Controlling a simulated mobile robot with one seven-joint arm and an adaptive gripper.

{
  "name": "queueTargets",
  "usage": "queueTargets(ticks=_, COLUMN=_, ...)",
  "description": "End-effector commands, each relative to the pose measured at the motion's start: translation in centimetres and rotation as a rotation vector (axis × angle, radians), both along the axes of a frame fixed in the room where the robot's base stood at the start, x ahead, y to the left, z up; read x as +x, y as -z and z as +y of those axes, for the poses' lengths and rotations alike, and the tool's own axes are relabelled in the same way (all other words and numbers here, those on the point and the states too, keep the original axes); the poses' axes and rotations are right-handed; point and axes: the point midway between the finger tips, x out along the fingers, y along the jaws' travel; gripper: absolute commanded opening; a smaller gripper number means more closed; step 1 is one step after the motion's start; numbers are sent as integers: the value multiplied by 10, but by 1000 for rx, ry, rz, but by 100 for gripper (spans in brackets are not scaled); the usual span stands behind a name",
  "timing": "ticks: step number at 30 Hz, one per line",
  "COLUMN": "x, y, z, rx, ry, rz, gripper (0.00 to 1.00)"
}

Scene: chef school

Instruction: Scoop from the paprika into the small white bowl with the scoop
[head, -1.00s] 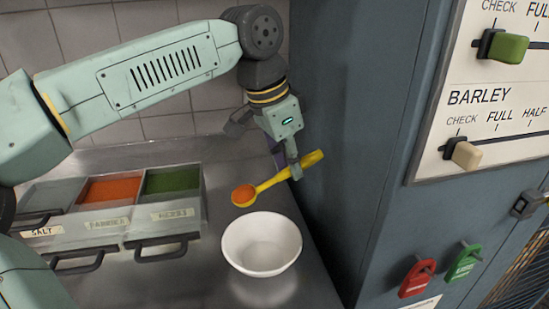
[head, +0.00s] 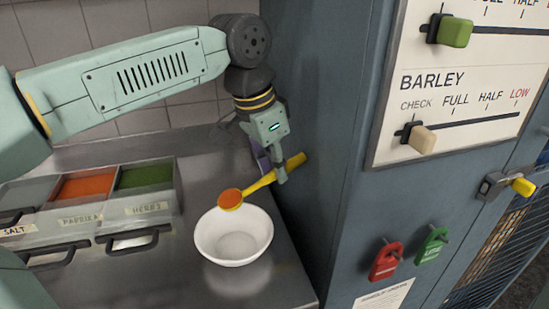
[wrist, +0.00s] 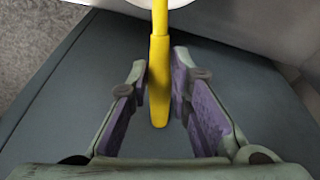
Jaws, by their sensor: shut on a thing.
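My gripper (head: 272,170) is shut on the handle of the yellow scoop (head: 263,183). In the wrist view the scoop's handle (wrist: 159,80) lies between the purple finger pads. The scoop's bowl holds orange-red paprika (head: 230,198) and sits just above the back rim of the small white bowl. The white bowl (head: 233,236) stands on the steel counter, and its visible inside looks empty. The paprika bin (head: 82,187) is on the left, its label facing front. In the wrist view only a white edge shows at the top, and the scoop's bowl is out of sight.
The salt bin (head: 25,192) and green herbs bin (head: 146,177) flank the paprika, with black handles in front. A tall blue-grey cabinet (head: 330,130) stands close on the right. The steel counter (head: 215,285) is bare around the white bowl.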

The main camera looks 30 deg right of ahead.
Motion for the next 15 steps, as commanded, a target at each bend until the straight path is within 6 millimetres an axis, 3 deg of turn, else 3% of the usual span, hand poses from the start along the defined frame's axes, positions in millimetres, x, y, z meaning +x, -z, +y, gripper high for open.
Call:
queueTargets(ticks=12, x=0, y=30, z=0, rx=-1, ry=0, rz=1, gripper=0)
queueTargets(ticks=15, x=2, y=24, z=6, rx=-64, ry=-7, rz=1, gripper=0)
